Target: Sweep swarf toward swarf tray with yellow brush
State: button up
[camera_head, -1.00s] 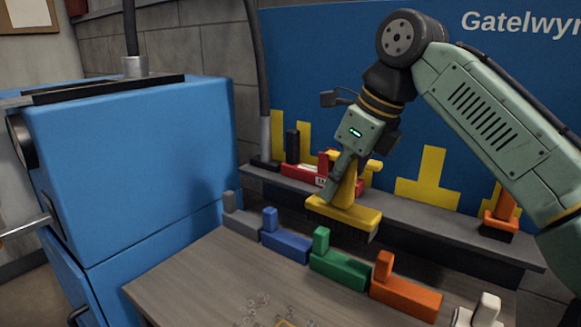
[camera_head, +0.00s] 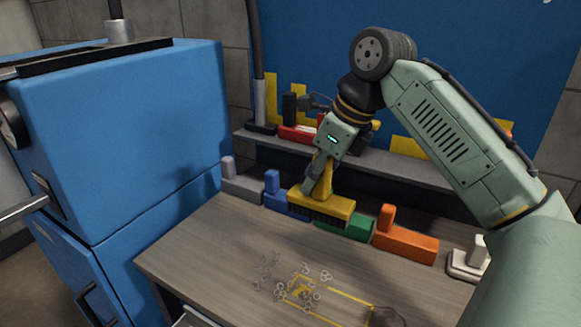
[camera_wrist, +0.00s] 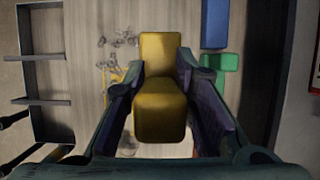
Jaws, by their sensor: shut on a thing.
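My gripper (camera_head: 321,180) is shut on the upright handle of the yellow brush (camera_head: 328,206). The brush has a yellow block with dark bristles facing down and is held in front of the blue and green blocks, apparently above the table. In the wrist view, the yellow brush (camera_wrist: 160,95) fills the space between my fingers. The swarf (camera_head: 296,282), several small grey curls, lies on the table nearer the camera than the brush. It also shows in the wrist view (camera_wrist: 122,40). A grey metal edge (camera_head: 194,317) at the table's front may be the swarf tray; I cannot tell.
A row of grey, blue (camera_head: 286,202), green (camera_head: 352,227) and orange (camera_head: 405,243) blocks lines the table's back, with a white one (camera_head: 470,262) at right. A yellow outline (camera_head: 348,302) marks the table (camera_head: 200,250). A blue cabinet (camera_head: 120,130) stands left.

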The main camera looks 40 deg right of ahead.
aim_at(314, 198)
jog(key=shift+f+b, duration=2.35)
jog(key=shift+f, duration=0.25)
jog(key=shift+r, duration=0.1)
